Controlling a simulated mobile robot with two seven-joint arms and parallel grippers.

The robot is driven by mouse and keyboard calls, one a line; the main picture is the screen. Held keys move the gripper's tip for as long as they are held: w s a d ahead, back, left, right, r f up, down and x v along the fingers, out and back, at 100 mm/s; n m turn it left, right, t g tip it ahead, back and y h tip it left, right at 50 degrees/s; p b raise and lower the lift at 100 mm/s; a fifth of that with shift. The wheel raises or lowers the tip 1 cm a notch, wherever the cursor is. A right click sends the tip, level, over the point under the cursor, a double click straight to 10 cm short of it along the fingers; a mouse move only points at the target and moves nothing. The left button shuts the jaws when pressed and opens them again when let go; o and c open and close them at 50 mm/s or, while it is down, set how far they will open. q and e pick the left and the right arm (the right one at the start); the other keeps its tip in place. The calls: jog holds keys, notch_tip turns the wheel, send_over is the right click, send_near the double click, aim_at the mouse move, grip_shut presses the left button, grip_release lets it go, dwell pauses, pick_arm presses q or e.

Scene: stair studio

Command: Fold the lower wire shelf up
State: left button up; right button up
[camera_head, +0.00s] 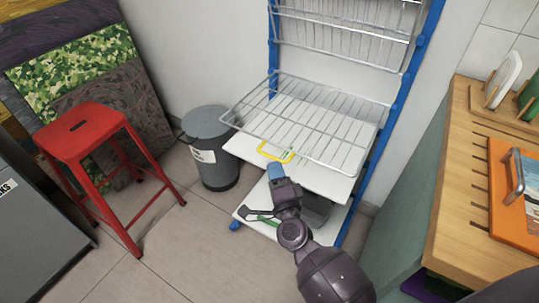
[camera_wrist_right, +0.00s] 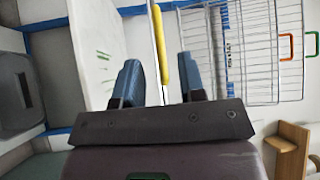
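The lower wire shelf (camera_head: 322,118) lies out level from the blue-framed rack in the head view. A yellow handle (camera_head: 275,153) sits on its front edge. My right gripper (camera_head: 277,170) is just in front of and below this handle. In the right wrist view the yellow handle (camera_wrist_right: 159,50) shows nearly edge-on, between the lines of my two blue fingers (camera_wrist_right: 160,82). The fingers are spread apart with nothing held, and I cannot tell whether the handle reaches between their tips. My left gripper is not in view.
Another wire shelf (camera_head: 345,32) stands folded up above. White solid shelves (camera_head: 240,147) lie below the lower wire shelf. A grey bin (camera_head: 210,150) and red stool (camera_head: 80,135) stand left. A wooden counter (camera_head: 455,190) with an orange board (camera_head: 512,205) is at right.

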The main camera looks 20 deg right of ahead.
aim_at(270, 155)
jog(key=shift+w+d+r, duration=0.1)
jog(key=shift+w+r, duration=0.05)
jog(key=shift+w, duration=0.8)
jog(key=shift+w+d+r, duration=0.1)
jog(key=shift+w+d, duration=0.05)
jog(key=shift+w, duration=0.85)
jog(key=shift+w+d+r, duration=0.1)
jog(key=shift+w+r, duration=0.05)
jog(key=shift+w, duration=0.8)
jog(key=shift+c, duration=0.3)
grip_shut()
